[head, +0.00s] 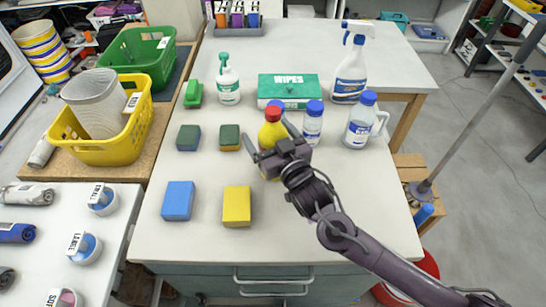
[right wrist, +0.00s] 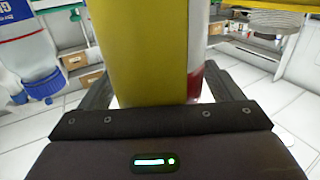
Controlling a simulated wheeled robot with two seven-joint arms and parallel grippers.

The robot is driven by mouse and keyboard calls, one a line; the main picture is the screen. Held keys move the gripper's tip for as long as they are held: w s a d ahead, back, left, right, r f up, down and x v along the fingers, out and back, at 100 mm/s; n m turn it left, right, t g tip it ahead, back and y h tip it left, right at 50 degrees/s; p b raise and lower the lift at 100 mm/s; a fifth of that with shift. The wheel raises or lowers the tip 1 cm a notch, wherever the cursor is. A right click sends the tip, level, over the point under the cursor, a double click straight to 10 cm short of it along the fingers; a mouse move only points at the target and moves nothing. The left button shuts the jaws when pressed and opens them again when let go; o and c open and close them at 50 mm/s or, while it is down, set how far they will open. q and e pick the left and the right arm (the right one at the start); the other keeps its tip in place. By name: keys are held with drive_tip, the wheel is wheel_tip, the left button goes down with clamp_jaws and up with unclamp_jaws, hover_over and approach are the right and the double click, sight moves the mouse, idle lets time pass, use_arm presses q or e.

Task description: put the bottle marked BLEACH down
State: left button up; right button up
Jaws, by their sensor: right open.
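My right gripper (head: 266,138) is open around the bottle, one finger on each side, at worktop level. In the right wrist view the yellow bottle (right wrist: 150,50) fills the space between the fingers, with a little red and white label at its right edge. The gripper hides part of its lower body. My left gripper is not in view.
Blue-capped white bottles (head: 360,124) stand close to the right, and a green WIPES box (head: 289,86) is behind. A spray bottle (head: 350,72) is at the back right. Sponges (head: 237,206) lie at the left front. The worktop's right front is clear apart from my arm.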

clamp_jaws()
drive_tip(key=shift+w+r, duration=0.1)
drive_tip(key=shift+r, duration=0.05)
idle(0.4)
